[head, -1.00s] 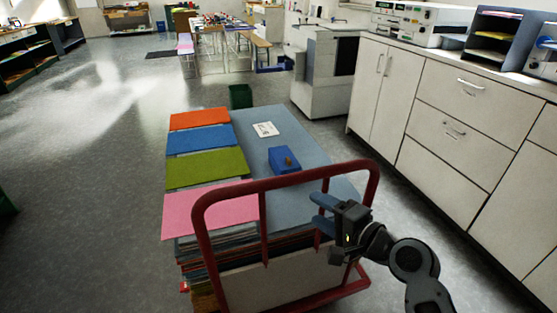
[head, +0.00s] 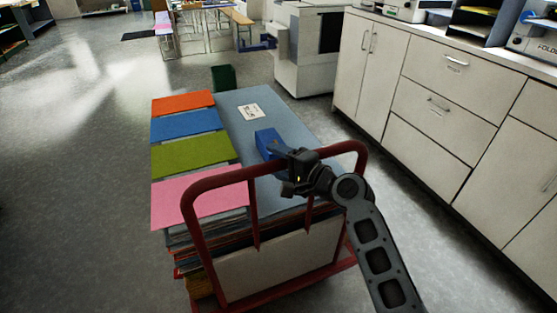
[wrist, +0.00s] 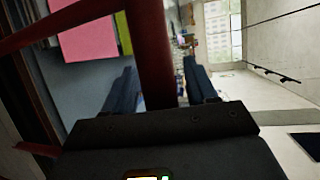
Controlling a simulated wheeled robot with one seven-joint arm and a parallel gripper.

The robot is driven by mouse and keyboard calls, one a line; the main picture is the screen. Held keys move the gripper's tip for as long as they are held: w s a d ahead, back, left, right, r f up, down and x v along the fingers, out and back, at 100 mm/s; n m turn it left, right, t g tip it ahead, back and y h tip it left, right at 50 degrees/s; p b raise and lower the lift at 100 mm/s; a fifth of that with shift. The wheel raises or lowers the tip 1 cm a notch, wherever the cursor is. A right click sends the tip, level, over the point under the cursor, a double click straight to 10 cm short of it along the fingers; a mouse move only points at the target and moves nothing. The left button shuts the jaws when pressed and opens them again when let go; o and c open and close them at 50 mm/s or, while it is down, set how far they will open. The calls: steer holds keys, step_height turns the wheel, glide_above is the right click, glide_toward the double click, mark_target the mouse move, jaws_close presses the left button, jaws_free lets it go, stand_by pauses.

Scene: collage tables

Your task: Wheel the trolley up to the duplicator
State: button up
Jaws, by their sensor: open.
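The trolley (head: 279,259) has a red tubular handle and a flat bed loaded with paper. In the head view it stands low in the middle. A white floor-standing machine (head: 290,62), which looks like the duplicator, is beyond its far right end, with floor between them. My gripper (head: 273,148) is open at the handle's top bar, its fingers reaching over the load side. In the wrist view, the red bar (wrist: 152,40) runs between the two spread fingers (wrist: 161,68). I cannot tell whether they touch it.
Orange, blue, green and pink sheets (head: 190,157) top the left stacks. White cabinets (head: 430,110) line the right. A dark green bin (head: 223,77) stands beyond the trolley. Left floor is clear.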

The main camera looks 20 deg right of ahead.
jaws_close()
stand_by(0.5)
